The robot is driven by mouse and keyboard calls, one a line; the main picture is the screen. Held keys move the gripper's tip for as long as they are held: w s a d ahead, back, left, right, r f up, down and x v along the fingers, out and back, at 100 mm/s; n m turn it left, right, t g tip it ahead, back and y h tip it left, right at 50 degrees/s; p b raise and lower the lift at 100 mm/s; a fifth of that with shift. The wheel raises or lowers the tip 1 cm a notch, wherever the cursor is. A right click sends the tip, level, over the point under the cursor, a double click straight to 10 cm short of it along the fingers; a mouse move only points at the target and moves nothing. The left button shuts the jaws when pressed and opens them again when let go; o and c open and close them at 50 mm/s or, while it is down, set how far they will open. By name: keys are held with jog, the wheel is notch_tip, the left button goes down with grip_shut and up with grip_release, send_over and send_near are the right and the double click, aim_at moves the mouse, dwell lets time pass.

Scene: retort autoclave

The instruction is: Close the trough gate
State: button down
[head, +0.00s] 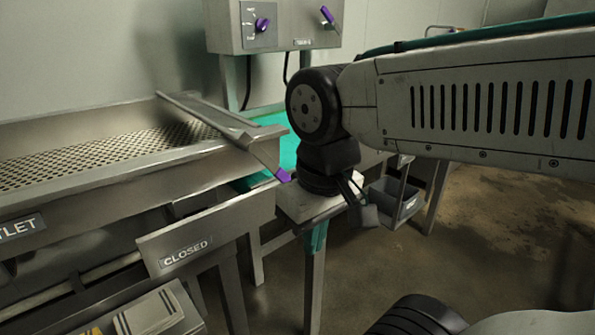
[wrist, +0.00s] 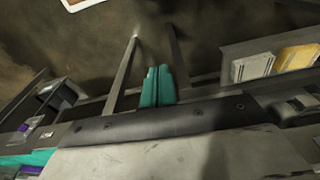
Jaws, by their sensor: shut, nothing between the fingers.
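The steel trough (head: 120,190) with a perforated bed fills the left of the head view. A flat metal bar (head: 215,120) slants across its right end, ending in a purple tip (head: 284,175); I take it to be the gate's lever. A plate marked CLOSED (head: 186,258) sits on the front below the trough. My gripper (head: 316,238) points down to the right of the trough, its teal fingers together and empty. The fingers also show together in the wrist view (wrist: 157,87). The purple tip is close beside my dark wrist, and I cannot tell whether they touch.
A control box (head: 275,25) with purple-handled switches hangs on the back wall. A dark bin (head: 395,198) is right of my gripper. White and yellow packs (head: 150,315) lie below the trough; they also show in the wrist view (wrist: 275,65). Floor at right is clear.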

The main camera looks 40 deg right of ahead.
jog(key=w+d+r+m, duration=0.3)
jog(key=w+d+m, duration=0.2)
jog(key=w+d, duration=0.1)
jog(key=w+d+r+m+y, duration=0.1)
jog(key=w+d+r+m, duration=0.3)
jog(key=w+d+m, duration=0.2)
jog(key=w+d+r+m+g, duration=0.1)
jog(key=w+d+r+m, duration=0.2)
jog(key=w+d+m, duration=0.3)
jog(key=shift+w+d+r+y, duration=0.2)
jog(key=shift+w+d+y, duration=0.1)
jog(key=shift+w, duration=0.55)
jog(key=a+f, duration=0.4)
jog(key=f, duration=0.8)
jog(key=shift+a+f, duration=0.15)
jog(key=shift+a, duration=0.2)
jog(key=shift+s+f, duration=0.1)
jog(key=shift+f, duration=0.05)
